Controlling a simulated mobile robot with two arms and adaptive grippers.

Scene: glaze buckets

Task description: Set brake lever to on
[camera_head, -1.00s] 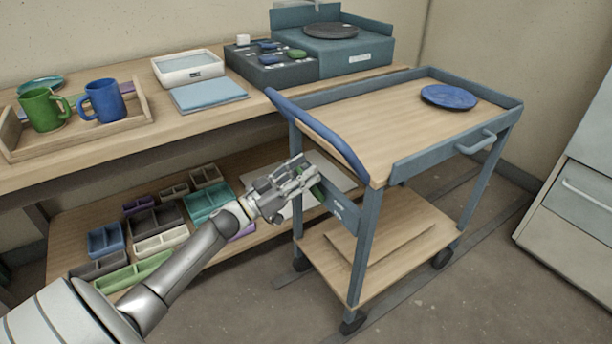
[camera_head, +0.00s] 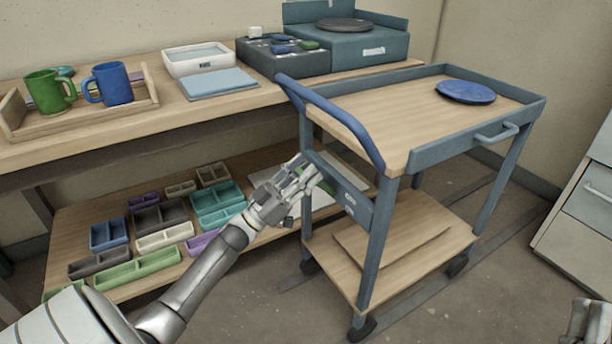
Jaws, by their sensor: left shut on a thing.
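The cart (camera_head: 445,163) has a blue-grey plate (camera_head: 352,200) on its near end, below the blue handlebar, with small pale labels too small to read. A green brake lever (camera_head: 326,187) shows at the plate, mostly hidden by my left gripper. My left gripper (camera_head: 308,180) reaches in from the left and is shut on the brake lever. I cannot tell the lever's exact setting. Part of my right gripper (camera_head: 588,322) shows at the bottom right corner, apart from the cart; its fingers are not clear.
A blue plate (camera_head: 466,91) lies on the cart top. The workbench (camera_head: 130,119) on the left holds a wooden tray with a green mug (camera_head: 45,92) and a blue mug (camera_head: 113,83). Coloured bins fill its lower shelf. A drawer cabinet (camera_head: 590,200) stands right; floor lies between.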

